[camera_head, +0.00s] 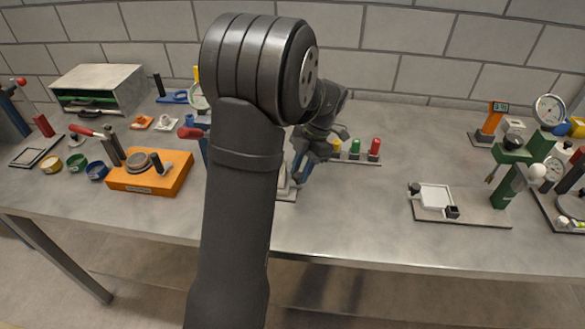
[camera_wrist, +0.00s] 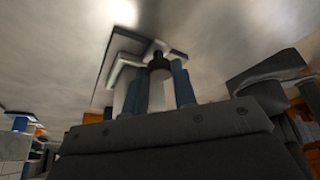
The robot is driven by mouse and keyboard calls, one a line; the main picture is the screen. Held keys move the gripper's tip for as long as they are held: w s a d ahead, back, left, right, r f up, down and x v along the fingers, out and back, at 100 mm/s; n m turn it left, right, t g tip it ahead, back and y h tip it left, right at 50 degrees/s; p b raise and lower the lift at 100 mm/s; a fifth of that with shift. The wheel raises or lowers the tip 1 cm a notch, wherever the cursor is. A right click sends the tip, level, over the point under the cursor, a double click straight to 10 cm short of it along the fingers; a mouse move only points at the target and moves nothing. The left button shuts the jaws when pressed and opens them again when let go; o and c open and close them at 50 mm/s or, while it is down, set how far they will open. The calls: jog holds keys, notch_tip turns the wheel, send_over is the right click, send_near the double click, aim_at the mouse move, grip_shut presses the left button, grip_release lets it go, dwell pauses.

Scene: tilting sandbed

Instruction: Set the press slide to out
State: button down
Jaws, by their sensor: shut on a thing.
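My gripper (camera_head: 300,168) is low over the middle of the bench, partly behind my arm. In the wrist view its blue fingers (camera_wrist: 160,92) are closed around a pale cylinder (camera_wrist: 158,76) with a dark collar, above a pale plate. In the head view, a pale piece (camera_head: 286,184) shows beside the fingers, mostly hidden by my arm. A green press-like frame (camera_head: 503,186) stands on a flat base at the right. A white square tray (camera_head: 436,197) with dark knobs lies on that base, left of the frame, well apart from my gripper. I cannot tell which part is the press slide.
Green and red indicators (camera_head: 364,147) stand just right of my gripper. An orange block (camera_head: 150,180) and red-handled tools are at the left. A dial gauge (camera_head: 549,110) stands at the far right. The bench between my gripper and the white tray is clear.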

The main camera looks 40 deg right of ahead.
jog(key=shift+s+d, duration=0.2)
jog(key=shift+d, duration=0.05)
jog(key=c, duration=1.5)
grip_release()
jog(key=shift+o, duration=0.2)
jog(key=shift+r, duration=0.1)
jog(key=shift+d+r, duration=0.1)
jog(key=shift+r, duration=0.2)
jog(key=v, duration=1.6)
jog(key=shift+r, duration=0.3)
jog(key=x, duration=1.7)
jog(key=shift+f, duration=0.25)
